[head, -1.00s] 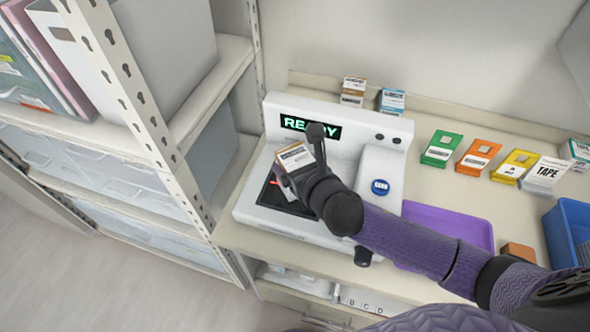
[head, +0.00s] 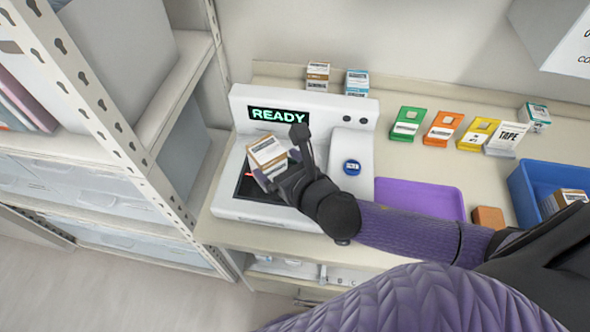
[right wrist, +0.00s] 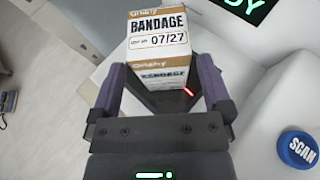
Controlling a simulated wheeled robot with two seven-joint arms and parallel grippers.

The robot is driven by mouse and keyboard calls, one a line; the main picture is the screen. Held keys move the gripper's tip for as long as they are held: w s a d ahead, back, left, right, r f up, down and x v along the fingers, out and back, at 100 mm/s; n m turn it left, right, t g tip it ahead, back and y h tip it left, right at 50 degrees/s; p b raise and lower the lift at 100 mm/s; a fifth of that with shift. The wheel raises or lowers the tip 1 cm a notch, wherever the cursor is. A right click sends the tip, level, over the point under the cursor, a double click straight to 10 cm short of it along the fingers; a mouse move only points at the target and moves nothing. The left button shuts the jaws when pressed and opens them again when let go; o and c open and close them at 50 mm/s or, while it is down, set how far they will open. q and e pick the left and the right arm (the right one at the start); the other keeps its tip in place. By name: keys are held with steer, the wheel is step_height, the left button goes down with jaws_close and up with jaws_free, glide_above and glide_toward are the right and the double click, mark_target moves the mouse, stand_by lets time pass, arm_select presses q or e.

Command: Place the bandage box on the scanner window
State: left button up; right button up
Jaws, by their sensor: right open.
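The bandage box (head: 266,155), white and tan, is at the dark scanner window (head: 247,191) of the white scanner (head: 228,206). It also shows in the right wrist view (right wrist: 158,38), with its BANDAGE label and 07/27 readable. My right gripper (head: 281,157) is open, with its fingers apart on either side of the box's near part. In the right wrist view, gaps show between fingers and box. The box's underside is hidden, so full contact with the window cannot be told. A red light line shows beside it. The display (head: 277,116) reads READY. My left gripper is out of view.
A blue SCAN button (head: 352,167) sits on the scanner's right part. A purple tray (head: 420,198) and blue bin (head: 550,173) lie to the right. Green (head: 407,124), orange (head: 443,130) and yellow (head: 478,133) card holders stand behind. Metal shelving (head: 110,120) stands close on the left.

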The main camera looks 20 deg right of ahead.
steer(key=v, duration=0.7)
steer(key=shift+p, duration=0.4)
stand_by(0.5)
